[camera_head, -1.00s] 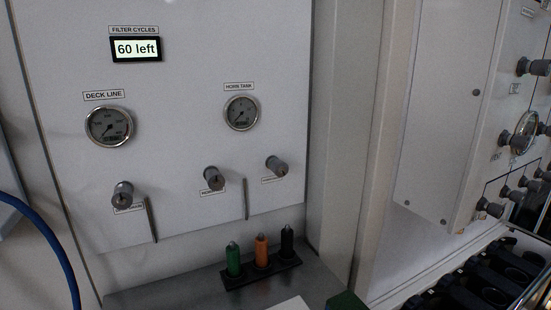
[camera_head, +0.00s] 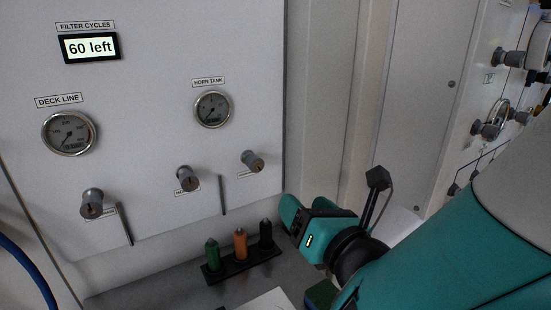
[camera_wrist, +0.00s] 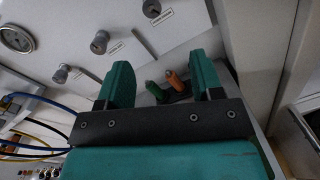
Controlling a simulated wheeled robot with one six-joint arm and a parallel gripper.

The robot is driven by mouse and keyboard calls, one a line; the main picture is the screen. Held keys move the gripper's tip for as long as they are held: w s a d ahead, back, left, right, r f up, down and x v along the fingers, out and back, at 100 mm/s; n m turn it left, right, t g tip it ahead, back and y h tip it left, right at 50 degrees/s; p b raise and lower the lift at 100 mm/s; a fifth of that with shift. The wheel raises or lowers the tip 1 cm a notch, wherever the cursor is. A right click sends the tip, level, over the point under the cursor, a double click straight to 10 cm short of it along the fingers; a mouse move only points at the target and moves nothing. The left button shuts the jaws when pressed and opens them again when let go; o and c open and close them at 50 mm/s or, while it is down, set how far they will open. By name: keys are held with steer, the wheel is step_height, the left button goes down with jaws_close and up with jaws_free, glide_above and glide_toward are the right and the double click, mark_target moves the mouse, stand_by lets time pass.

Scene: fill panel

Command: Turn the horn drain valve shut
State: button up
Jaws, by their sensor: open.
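The white panel (camera_head: 150,150) bears three grey valve knobs in a row: left (camera_head: 92,204), middle (camera_head: 187,178) and right (camera_head: 252,161). The middle knob's label seems to begin with "HOR"; the right label is too blurred to read, so I cannot tell which one is the horn drain valve. My gripper (camera_head: 292,212) is below and right of the right knob, apart from the panel. In the wrist view my gripper (camera_wrist: 163,78) is open and empty, its teal fingers spread. There the right knob (camera_wrist: 152,8) is at the top and the middle knob (camera_wrist: 99,42) left of it.
A rack (camera_head: 243,266) with green, orange and black posts stands on the grey ledge below the panel, near my gripper. Two thin rods (camera_head: 222,195) stick out beside the knobs. A blue hose (camera_head: 38,265) hangs at left. Another panel with knobs (camera_head: 508,57) is at right.

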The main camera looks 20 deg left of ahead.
steer(key=a+n, duration=0.1)
steer(key=p, duration=1.4)
glide_toward(258, 166)
steer(key=x, duration=0.9)
steer(key=shift+r, duration=0.15)
steer(key=shift+x, duration=0.85)
steer(key=c, duration=0.9)
